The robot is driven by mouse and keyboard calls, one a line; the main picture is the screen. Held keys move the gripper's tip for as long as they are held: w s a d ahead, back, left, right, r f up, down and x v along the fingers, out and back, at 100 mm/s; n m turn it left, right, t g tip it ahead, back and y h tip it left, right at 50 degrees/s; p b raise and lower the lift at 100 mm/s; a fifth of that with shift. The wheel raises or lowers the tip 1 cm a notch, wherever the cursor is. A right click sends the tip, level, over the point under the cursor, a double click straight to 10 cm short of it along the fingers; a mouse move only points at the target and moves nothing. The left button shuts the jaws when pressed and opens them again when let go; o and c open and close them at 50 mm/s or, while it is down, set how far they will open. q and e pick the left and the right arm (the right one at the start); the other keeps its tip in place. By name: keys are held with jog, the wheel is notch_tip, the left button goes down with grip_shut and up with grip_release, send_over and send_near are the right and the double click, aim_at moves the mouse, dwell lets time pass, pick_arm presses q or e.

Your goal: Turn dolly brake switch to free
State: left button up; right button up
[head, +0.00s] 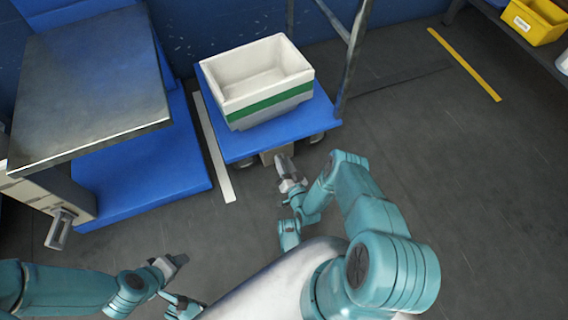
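The dolly (238,149) is a low blue platform on dark casters near the upper middle. A beige block (268,157) sits under its front edge, between the casters; I cannot make out a separate brake switch or its setting. My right gripper (285,164) reaches up to the dolly's front edge, just right of the beige block and partly in front of it. I cannot tell whether it touches anything or how far its fingers are apart. My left gripper (178,262) hangs over the floor at lower left, away from the dolly, and seems to hold nothing.
A white bin (256,76) with a green stripe stands on the dolly. Left of it is a blue machine base with a metal-topped table (85,80) and a protruding handle (60,229). A metal frame post (354,50) rises at the dolly's right. Floor on the right is clear.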

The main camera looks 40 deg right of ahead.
grip_shut()
jog(key=shift+n, duration=0.4)
pick_arm(q)
jog(key=shift+s+d+r+g+p, duration=0.1)
jog(key=shift+s+r+g+p, duration=0.2)
jog(key=shift+s+r+p, duration=0.55)
pick_arm(e)
jog(key=n, duration=1.1)
jog(key=shift+a, duration=0.35)
pick_arm(q)
jog(key=shift+w, duration=0.15)
pick_arm(e)
jog(key=shift+o, duration=1.8)
grip_release()
pick_arm(q)
jog(key=shift+r, duration=0.1)
